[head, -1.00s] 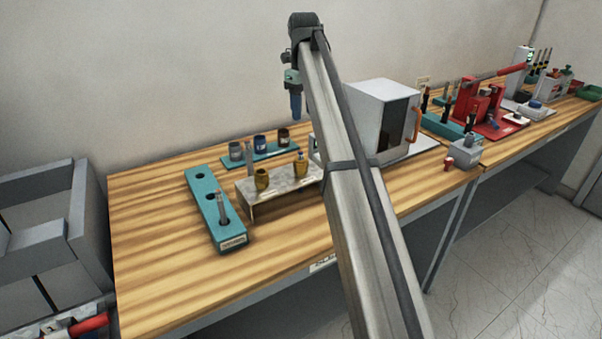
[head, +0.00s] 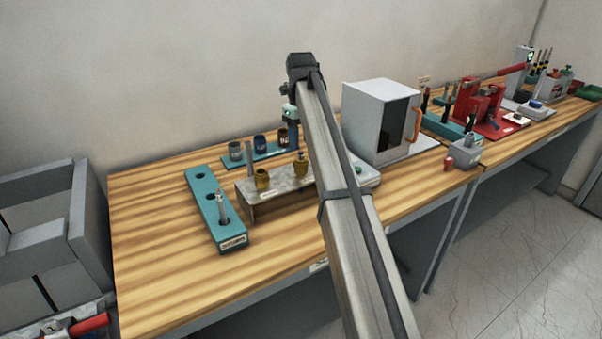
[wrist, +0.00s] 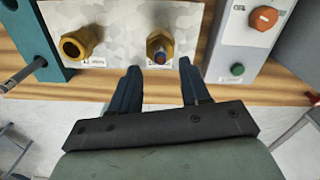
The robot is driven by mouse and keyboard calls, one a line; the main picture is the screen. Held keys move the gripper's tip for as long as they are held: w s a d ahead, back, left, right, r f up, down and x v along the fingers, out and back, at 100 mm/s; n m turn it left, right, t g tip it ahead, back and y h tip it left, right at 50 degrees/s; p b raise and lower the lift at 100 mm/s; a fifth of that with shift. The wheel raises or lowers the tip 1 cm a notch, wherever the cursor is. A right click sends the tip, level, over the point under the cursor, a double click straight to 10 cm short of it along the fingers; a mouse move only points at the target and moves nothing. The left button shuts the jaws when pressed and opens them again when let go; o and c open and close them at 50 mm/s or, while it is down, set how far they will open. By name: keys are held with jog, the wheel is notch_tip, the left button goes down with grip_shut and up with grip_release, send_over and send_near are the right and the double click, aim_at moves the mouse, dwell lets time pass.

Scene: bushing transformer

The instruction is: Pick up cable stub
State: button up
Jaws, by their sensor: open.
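A small blue-and-copper piece, possibly the cable stub (wrist: 160,56), stands in the mouth of the right brass fitting (wrist: 165,42) in the wrist view. In the head view that fitting (head: 300,169) sits on a speckled stand (head: 280,182). My gripper (wrist: 159,68) is open and empty. Its two dark fingers point at the right fitting, with their tips just short of it, one toward each side. In the head view my gripper (head: 294,139) hangs above and behind the stand, partly hidden by my arm.
A left brass fitting (head: 262,179) shares the stand. A teal block (head: 207,204) with an upright metal rod (head: 222,208) stands left. Several cups sit on a teal rack (head: 272,154) behind. A grey box (wrist: 243,42) with buttons is right of the stand.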

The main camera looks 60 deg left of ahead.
aim_at(301, 151)
notch_tip(301, 151, down, 4)
jog(key=shift+f, duration=0.1)
jog(key=shift+c, duration=0.2)
grip_shut()
dwell(0.5)
